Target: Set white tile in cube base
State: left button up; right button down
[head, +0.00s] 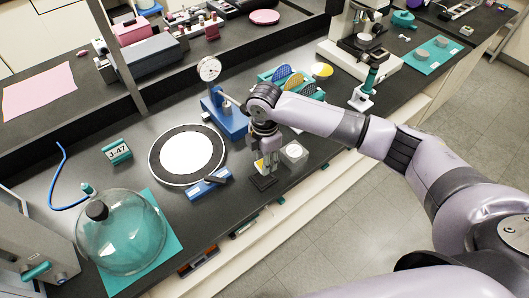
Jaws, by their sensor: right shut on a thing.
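My right gripper (265,162) points down over the front part of the black bench, shut on a small pale tile. The white tile (260,166) shows only in part between and beside the fingers, with a yellowish tint. A low black block (262,183), which looks like the cube base, lies directly under the gripper. The tile is just above or touching this base; I cannot tell which. My left gripper is not in view.
A pale square piece (294,151) lies right of the gripper. A blue dial-gauge stand (228,117) is behind it. A blue tool (209,186) and white disc (187,153) lie left. A glass dome (122,236) stands front left. The bench edge is close in front.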

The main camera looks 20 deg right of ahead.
aim_at(265, 177)
jog(key=shift+w+f+n, duration=0.2)
jog(key=shift+w+n, duration=0.05)
jog(key=shift+n, duration=0.35)
jog(key=shift+r+p, duration=0.1)
jog(key=shift+p, duration=0.5)
jog(key=shift+f+b, duration=0.6)
jog(key=shift+f, duration=0.35)
jog(key=shift+f+b, duration=0.75)
jog(key=shift+f, duration=0.9)
jog(key=shift+f, duration=0.25)
jog(key=shift+f, duration=0.25)
jog(key=shift+r, duration=0.1)
